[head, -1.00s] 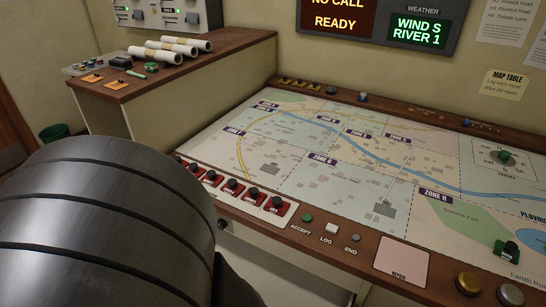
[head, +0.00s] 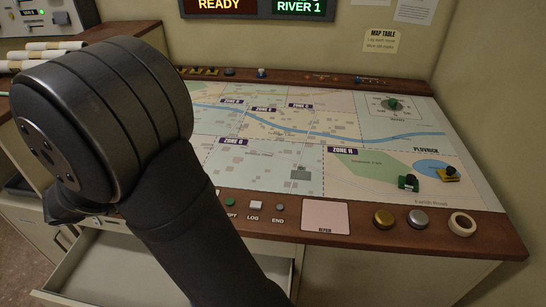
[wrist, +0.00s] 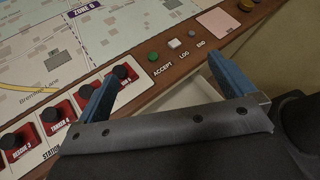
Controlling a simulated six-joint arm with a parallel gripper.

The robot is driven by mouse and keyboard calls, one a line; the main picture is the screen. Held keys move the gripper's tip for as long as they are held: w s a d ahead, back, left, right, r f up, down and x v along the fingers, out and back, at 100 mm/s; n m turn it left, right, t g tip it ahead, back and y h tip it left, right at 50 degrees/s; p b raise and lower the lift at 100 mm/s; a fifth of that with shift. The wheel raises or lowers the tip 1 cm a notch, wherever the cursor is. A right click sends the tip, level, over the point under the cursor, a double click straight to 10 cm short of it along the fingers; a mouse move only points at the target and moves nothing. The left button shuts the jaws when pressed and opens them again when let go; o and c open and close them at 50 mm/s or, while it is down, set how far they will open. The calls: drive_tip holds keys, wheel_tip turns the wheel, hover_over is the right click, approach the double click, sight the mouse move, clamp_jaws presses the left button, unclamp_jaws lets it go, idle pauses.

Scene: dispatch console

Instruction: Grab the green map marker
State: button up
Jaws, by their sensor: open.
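The green map marker (head: 408,182) is a small green block with a black knob. It stands on the map table (head: 470,200), in the green and tan area below Zone H, at the right of the head view. A yellow marker (head: 448,174) with a black knob stands just right of it. My gripper (wrist: 163,65) shows in the wrist view with its two blue fingers wide apart and nothing between them. It is over the front edge of the console, near the ACCEPT button (wrist: 153,57), well left of the green marker. The marker is outside the wrist view, and my arm hides the gripper in the head view.
A pink pad (head: 325,216), a gold button (head: 384,218), a silver button (head: 418,218) and a tape-like ring (head: 462,223) lie on the front rim. An open drawer (head: 100,265) is below. The map's middle is clear.

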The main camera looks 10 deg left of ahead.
drive_tip(key=w+d+m+g+y, duration=0.1)
drive_tip(key=w+d+m+g, duration=0.3)
drive_tip(key=w+d+m, duration=0.9)
drive_tip(key=w+d+m+g+y, duration=0.1)
drive_tip(key=w+d+m+g, duration=0.3)
drive_tip(key=w+d+m, duration=0.9)
drive_tip(key=s+d+r+m+y, duration=0.1)
drive_tip(key=d+r+m, duration=0.2)
drive_tip(key=d+m, duration=1.05)
drive_tip(key=d+r+m+y, duration=0.1)
drive_tip(key=d+r+m, duration=0.25)
drive_tip(key=d, duration=1.85)
approach(412, 178)
drive_tip(key=shift+m+t+y, duration=0.3)
drive_tip(key=x, duration=0.4)
drive_tip(key=shift+s+a+f, duration=0.1)
drive_tip(key=shift+s+f, duration=0.1)
drive_tip(key=shift+s, duration=0.2)
drive_tip(key=shift+w+d+x, duration=0.1)
drive_tip(key=shift+d+x, duration=0.1)
drive_tip(key=shift+x, duration=1.35)
drive_tip(key=shift+w+d+x, duration=0.15)
drive_tip(key=shift+x, duration=1.4)
drive_tip(key=shift+r, duration=0.25)
drive_tip(key=c, duration=1.5)
